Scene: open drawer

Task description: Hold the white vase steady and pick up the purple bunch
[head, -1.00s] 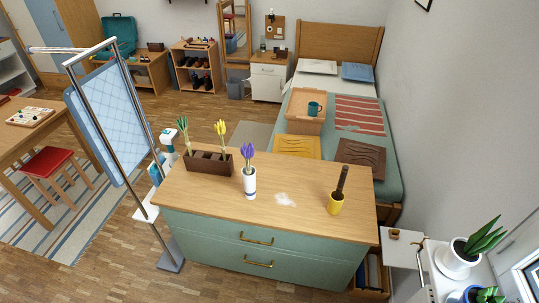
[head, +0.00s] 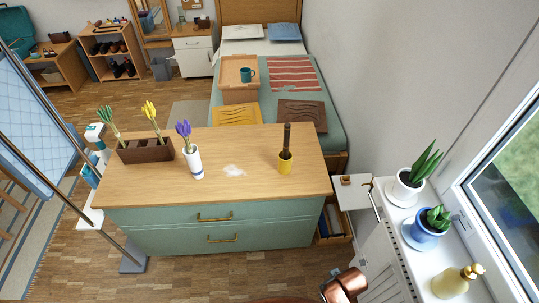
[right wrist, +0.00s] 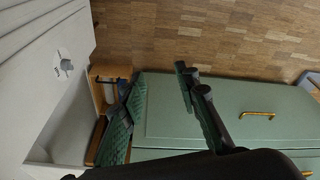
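My right gripper (right wrist: 155,80) shows only in the right wrist view. Its two dark, ridged fingers are spread apart with nothing between them. It is in front of the cabinet's green drawer face (right wrist: 190,108), away from the vase. My left gripper is not in view.
A brown planter box (head: 146,151) with green and yellow bunches stands left of the vase. A pale patch (head: 233,170) lies between. Potted plants (head: 407,184) stand on the right sill.

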